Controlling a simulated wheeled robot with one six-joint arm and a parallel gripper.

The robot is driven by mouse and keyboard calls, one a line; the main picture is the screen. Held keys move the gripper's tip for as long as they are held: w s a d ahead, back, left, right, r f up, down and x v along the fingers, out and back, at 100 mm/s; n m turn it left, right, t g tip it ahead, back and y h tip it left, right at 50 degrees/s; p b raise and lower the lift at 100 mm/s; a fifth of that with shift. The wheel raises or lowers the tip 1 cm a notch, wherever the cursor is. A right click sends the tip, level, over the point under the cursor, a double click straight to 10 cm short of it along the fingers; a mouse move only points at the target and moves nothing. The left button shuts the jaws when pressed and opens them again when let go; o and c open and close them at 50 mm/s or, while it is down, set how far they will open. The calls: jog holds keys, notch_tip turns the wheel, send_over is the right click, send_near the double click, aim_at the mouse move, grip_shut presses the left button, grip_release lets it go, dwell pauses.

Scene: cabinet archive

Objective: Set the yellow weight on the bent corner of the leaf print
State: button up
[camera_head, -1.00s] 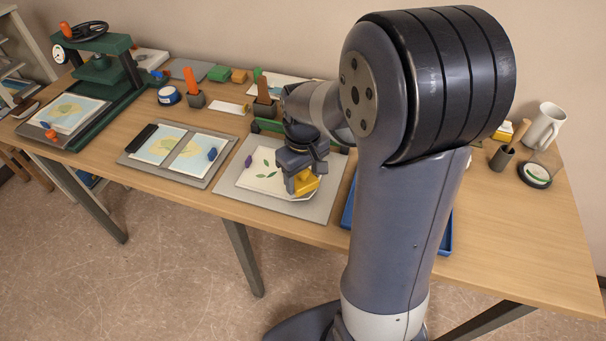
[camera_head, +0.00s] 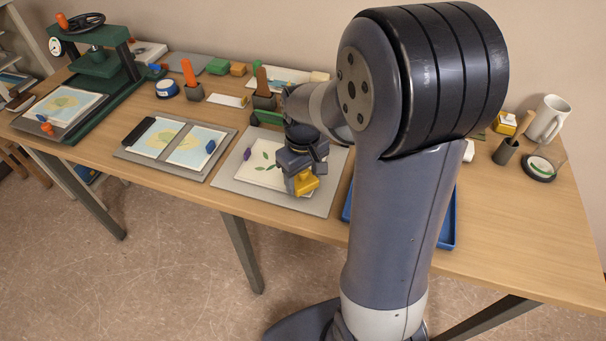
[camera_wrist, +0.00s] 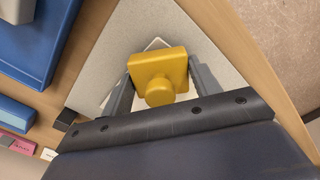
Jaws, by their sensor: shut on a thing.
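My gripper (camera_head: 303,178) is shut on the yellow weight (camera_head: 306,183) over the front right part of the leaf print (camera_head: 252,172). In the wrist view the weight (camera_wrist: 158,72) sits between the two fingers, with its round knob towards the camera. The print is a white sheet with green leaves on a grey board (camera_head: 230,187). A purple weight (camera_head: 247,154) lies at the print's left edge. I cannot tell whether the weight touches the sheet.
A grey board with two map prints (camera_head: 168,143) lies to the left, with a dark bar and a blue weight on it. A blue tray (camera_head: 447,225) is right of the leaf print, partly behind my arm. A green press (camera_head: 100,65) stands at the far left.

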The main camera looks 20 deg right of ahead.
jog(key=shift+f, duration=0.3)
jog(key=o, duration=1.5)
jog(key=shift+c, duration=0.2)
notch_tip(320, 180, up, 11)
notch_tip(320, 180, down, 11)
jog(key=shift+r, duration=0.2)
jog(key=shift+r+p, duration=0.4)
jog(key=shift+r, duration=0.15)
jog(key=shift+f, duration=0.15)
